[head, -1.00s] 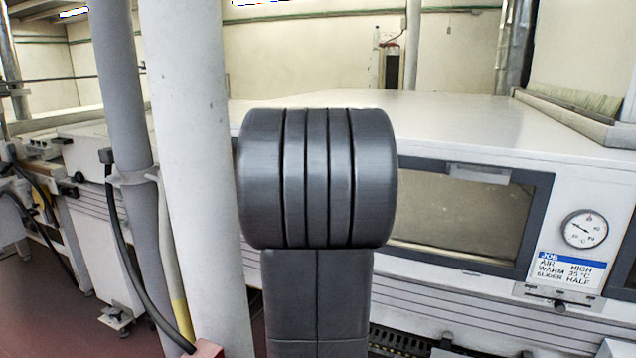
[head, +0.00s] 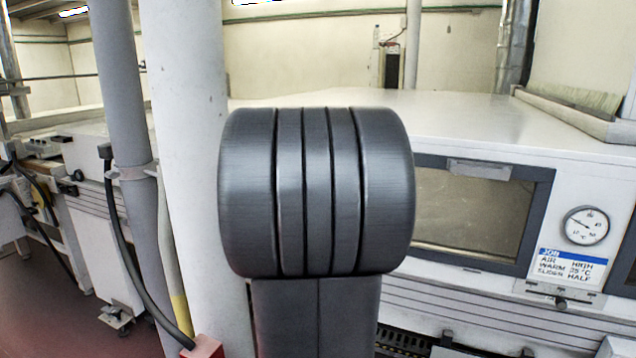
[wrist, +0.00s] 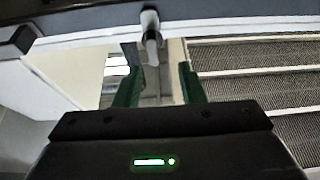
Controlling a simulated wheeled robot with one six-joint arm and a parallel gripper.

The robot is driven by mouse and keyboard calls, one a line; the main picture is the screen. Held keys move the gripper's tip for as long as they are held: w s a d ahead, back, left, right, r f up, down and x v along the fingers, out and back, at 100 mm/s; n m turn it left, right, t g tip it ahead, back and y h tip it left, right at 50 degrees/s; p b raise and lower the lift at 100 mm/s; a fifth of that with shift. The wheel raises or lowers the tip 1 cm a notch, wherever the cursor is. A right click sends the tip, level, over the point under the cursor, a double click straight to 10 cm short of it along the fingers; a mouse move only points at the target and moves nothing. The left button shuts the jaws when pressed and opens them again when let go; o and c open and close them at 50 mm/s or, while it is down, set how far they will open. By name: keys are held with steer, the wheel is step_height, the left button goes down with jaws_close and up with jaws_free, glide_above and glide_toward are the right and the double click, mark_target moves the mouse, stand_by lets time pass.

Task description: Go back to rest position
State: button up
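My gripper (wrist: 160,82) shows in the wrist view as two green fingers standing apart, with nothing clearly held between them. A small grey knob on a metal stem (wrist: 151,28) hangs from a grey rail just beyond the fingertips, in line with the gap. I cannot tell how far the knob is from the fingers. In the head view my dark arm link fills the middle, and the gripper is hidden.
The white tunnel housing (head: 470,125) has a dark-framed window (head: 470,215), a round gauge (head: 586,226), and a job card (head: 569,267) above a small knob (head: 561,303). A pale pillar (head: 185,150) stands close on the left. Ribbed grilles (wrist: 260,75) lie right in the wrist view.

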steer(key=b+v, duration=0.1)
steer(key=v, duration=0.8)
steer(key=w+d+r+m+g+h+p, duration=0.2)
steer(key=w+r+m+p, duration=0.1)
steer(key=w+m+p, duration=0.2)
steer(key=w+d+r+m+g+h+p, duration=0.3)
steer(key=w+m+p, duration=0.3)
steer(key=m, duration=0.4)
steer(key=shift+w, duration=0.9)
steer(key=shift+f, duration=0.15)
